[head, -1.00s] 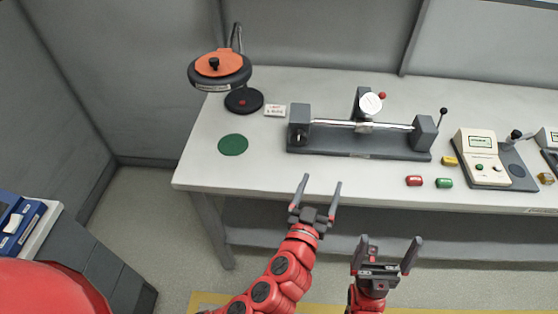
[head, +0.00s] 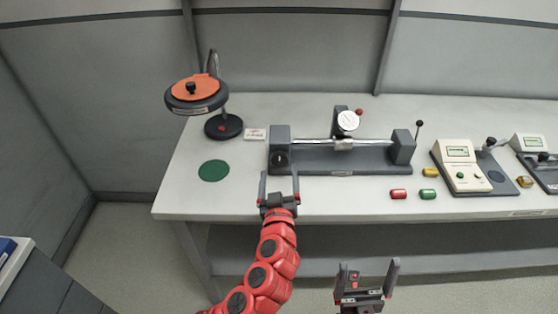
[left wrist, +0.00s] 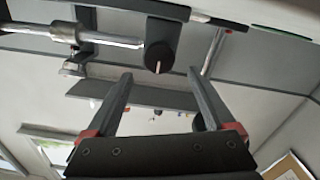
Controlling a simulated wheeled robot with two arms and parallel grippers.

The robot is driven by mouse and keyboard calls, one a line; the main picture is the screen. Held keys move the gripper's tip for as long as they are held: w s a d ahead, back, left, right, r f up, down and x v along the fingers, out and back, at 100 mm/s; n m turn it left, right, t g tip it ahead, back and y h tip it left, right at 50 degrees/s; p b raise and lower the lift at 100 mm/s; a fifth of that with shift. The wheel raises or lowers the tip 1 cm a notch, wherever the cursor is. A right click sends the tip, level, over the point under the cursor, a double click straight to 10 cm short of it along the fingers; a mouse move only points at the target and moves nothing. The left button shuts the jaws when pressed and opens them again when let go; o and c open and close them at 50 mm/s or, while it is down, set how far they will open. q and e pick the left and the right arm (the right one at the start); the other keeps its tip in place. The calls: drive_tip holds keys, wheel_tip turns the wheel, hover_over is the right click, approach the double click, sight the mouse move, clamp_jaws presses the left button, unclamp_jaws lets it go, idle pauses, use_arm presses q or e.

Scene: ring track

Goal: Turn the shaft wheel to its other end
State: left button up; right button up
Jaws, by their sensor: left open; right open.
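The shaft device is a dark grey bench fixture (head: 345,169) with a bright metal shaft (head: 372,142) between two end blocks. A small dark round wheel (head: 281,159) is on the front of its left block. In the left wrist view the wheel (left wrist: 158,57) is a dark disc with a pale pointer line. My left gripper (head: 279,185) is open and empty at the table's front edge, just in front of the wheel. In the left wrist view the wheel appears between and beyond its open fingertips (left wrist: 158,78). My right gripper (head: 367,272) is open and empty, low in front of the table.
A lamp-like stand with an orange top (head: 195,90) and a green disc (head: 214,171) are at the left. The table's front strip (head: 340,204) is mostly clear.

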sight(279, 160)
use_arm(q)
drive_tip(key=shift+w+p, duration=0.35)
drive_tip(key=shift+w, duration=2.25)
drive_tip(key=shift+c, duration=0.3)
